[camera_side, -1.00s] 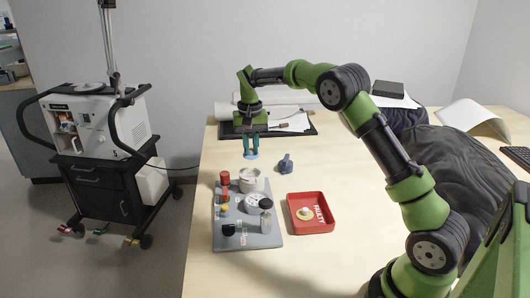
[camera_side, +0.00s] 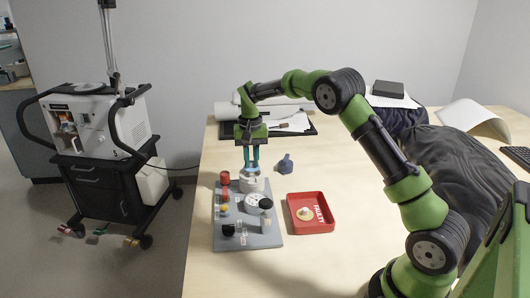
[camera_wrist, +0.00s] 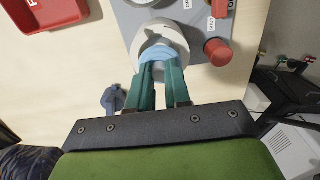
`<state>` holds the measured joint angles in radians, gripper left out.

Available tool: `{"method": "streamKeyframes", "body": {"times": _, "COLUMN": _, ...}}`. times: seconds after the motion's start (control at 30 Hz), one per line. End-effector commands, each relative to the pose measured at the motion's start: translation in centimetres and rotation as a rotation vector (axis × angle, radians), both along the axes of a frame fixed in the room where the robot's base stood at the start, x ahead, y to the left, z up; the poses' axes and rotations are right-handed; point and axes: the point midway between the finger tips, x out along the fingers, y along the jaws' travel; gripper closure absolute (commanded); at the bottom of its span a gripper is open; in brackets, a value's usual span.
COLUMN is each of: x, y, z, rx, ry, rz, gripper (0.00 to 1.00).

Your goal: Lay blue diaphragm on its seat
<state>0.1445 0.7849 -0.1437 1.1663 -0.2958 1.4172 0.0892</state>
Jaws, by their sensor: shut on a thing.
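My gripper (camera_side: 250,170) is shut on the pale blue diaphragm (camera_wrist: 154,52), a thin disc held at the fingertips. In the wrist view the fingertips (camera_wrist: 160,68) and the diaphragm are at the opening of the white round seat (camera_wrist: 138,43). The disc overlaps the near part of that opening. In the side view the seat (camera_side: 252,187) stands at the back of the grey board (camera_side: 262,241), directly below the fingers. I cannot tell whether the disc touches the seat. The fingers hide part of the disc.
A red-capped part (camera_side: 225,178) stands close left of the seat, with several other parts on the board. A dark blue knobbed piece (camera_side: 285,164) lies to the right behind. A red tray (camera_side: 320,227) marked FAULTY holds a yellowish disc (camera_side: 305,213). Table right of the tray is clear.

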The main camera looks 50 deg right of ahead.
Motion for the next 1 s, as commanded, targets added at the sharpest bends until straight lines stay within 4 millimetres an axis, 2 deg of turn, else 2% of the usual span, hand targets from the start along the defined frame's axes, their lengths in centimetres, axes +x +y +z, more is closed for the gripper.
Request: {"method": "streamKeyframes", "body": {"times": 1.0, "x": -0.04, "y": 0.02, "z": -0.87, "rx": -0.001, "ry": 0.001, "rz": 0.000, "gripper": 1.00}}
